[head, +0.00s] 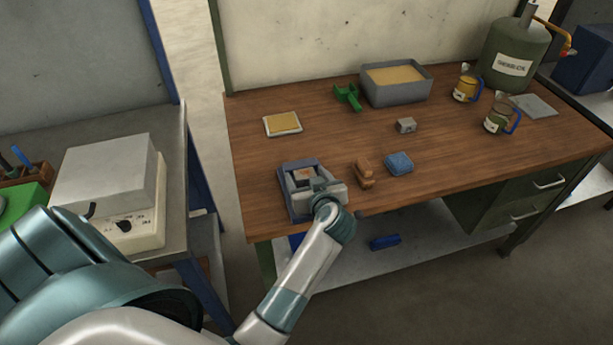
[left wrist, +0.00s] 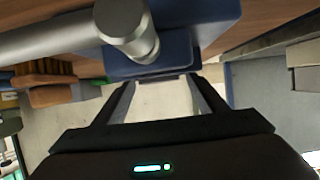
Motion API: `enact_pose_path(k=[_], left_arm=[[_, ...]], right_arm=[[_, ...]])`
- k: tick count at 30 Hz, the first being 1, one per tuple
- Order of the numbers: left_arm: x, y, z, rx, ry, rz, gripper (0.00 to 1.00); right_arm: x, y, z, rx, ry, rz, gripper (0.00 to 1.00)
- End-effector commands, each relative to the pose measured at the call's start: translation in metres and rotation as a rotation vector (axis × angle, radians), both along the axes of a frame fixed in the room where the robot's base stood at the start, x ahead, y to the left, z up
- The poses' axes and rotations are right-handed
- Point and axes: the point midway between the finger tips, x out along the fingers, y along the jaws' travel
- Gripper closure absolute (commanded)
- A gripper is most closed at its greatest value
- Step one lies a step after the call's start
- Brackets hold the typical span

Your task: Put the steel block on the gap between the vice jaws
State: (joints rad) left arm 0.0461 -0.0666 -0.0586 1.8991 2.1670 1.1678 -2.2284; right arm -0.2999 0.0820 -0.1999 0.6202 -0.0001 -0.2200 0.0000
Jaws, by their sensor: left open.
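The steel block (head: 405,125), a small grey block, sits alone on the wooden bench, right of the vice and apart from it. The blue-grey vice (head: 286,193) lies near the bench's front left edge. A pale patch with a reddish-brown area shows between its jaws; I cannot tell what that is. My left gripper (head: 322,188) is at the front of the vice, partly covering it. In the left wrist view, its two fingers (left wrist: 166,98) are apart with nothing held, and the vice's blue body (left wrist: 175,58) and grey round bar (left wrist: 75,35) are just beyond them. My right gripper is not seen.
A wooden brush-like object (head: 364,174) and a blue pad (head: 398,163) lie right of the vice. Behind are a yellow-topped tray (head: 283,123), a green item (head: 348,97), a grey bin (head: 396,95) and two mugs (head: 467,88). Bench space around the block is clear.

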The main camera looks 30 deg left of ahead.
Motion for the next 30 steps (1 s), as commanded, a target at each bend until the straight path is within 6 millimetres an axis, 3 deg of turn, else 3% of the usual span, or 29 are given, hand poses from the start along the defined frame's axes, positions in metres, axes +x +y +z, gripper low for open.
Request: enact_pose_path(k=[3, 11, 30], left_arm=[[0.0, 0.0, 0.002, -0.001, -0.001, 0.0, 0.35], [-0.01, -0.012, 0.012, -0.001, 0.002, 0.0, 0.35], [-0.059, -0.07, 0.043, -0.002, 0.002, -0.001, 0.35]], right_arm=[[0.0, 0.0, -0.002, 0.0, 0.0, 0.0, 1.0], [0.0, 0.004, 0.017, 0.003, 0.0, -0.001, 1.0], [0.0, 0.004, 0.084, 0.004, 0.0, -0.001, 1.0]])
